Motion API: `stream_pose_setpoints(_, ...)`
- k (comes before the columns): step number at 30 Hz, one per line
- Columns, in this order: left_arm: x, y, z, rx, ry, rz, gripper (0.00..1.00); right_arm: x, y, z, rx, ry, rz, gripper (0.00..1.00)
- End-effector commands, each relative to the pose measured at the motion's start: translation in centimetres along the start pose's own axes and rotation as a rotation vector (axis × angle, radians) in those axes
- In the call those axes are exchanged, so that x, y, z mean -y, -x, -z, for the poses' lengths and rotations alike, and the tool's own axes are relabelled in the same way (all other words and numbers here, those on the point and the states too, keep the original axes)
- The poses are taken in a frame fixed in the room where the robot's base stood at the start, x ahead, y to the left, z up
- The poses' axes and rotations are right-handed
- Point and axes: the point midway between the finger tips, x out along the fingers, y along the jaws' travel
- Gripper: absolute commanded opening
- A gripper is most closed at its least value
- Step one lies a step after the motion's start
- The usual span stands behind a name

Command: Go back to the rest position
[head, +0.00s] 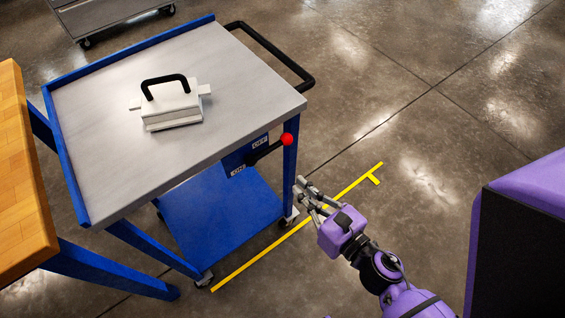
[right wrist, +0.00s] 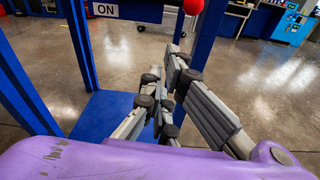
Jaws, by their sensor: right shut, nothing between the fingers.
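My right gripper (head: 310,190) is shut and empty. In the head view it is in front of the blue cart's right front leg, over the floor near the yellow line. In the right wrist view my right gripper (right wrist: 166,92) has its fingers together with nothing between them, beside the cart's blue legs and lower shelf. My left gripper is not in view. The cart (head: 240,95) has a grey top and carries a white block with a black handle (head: 172,108). A lever with a red knob (head: 288,140) is on its front, by an ON label (head: 238,170).
A wooden-topped table (head: 20,180) stands at the left. A yellow line (head: 335,198) marks the floor. A grey wheeled unit (head: 100,12) is at the back left. The floor right of the cart is clear.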

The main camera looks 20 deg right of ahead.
Motion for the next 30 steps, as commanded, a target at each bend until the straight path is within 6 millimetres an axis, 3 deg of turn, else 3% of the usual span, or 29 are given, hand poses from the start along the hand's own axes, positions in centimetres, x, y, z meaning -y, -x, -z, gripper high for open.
stream_pose_setpoints(22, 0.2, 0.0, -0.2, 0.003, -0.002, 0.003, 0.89, 0.1, 0.6, 0.1, -0.003, -0.041, 0.004, 0.00)
stream_pose_setpoints(26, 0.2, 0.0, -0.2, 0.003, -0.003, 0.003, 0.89, 1.3, 0.6, 0.2, -0.001, -0.284, 0.057, 0.00)
stream_pose_setpoints(30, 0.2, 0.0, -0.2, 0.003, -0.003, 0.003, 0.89, 3.4, 1.1, 0.9, 0.032, -0.829, 0.177, 0.00)
